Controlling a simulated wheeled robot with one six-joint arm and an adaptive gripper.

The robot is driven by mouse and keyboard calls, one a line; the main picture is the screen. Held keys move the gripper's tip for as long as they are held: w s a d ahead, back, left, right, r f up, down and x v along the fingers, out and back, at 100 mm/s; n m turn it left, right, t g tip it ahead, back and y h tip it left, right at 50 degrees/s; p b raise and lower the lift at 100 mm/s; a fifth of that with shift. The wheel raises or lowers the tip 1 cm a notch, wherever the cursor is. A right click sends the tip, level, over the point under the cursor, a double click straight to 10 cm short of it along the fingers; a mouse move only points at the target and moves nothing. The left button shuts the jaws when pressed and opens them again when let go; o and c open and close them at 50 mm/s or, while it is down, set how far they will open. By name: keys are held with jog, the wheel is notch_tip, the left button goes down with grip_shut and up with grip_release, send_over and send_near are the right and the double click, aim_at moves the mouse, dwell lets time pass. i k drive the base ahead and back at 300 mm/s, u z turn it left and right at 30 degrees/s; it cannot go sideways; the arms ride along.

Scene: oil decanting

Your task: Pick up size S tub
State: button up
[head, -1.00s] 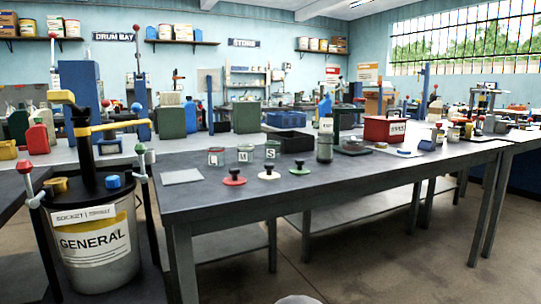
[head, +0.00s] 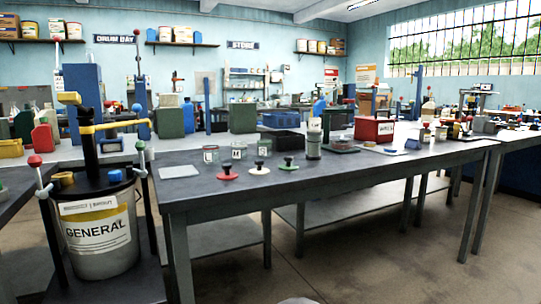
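Three small clear tubs with letter labels stand in a row near the back edge of the dark bench. The size S tub (head: 264,154) is the rightmost, the M tub (head: 240,152) is in the middle, and the L tub (head: 211,155) is on the left. The S tub looks upright and open-topped; its contents are too small to tell. In front lie three lids with black knobs: red (head: 227,173), white (head: 260,168) and green (head: 289,164). My gripper is not in view.
A GENERAL drum (head: 97,230) with a pump stands at left. The bench's front strip (head: 330,178) is clear.

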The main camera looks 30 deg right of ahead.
aim_at(265, 148)
jog(key=k, duration=1)
jog(key=z, duration=0.85)
jog(key=i, duration=1.35)
jog(key=u, duration=0.25)
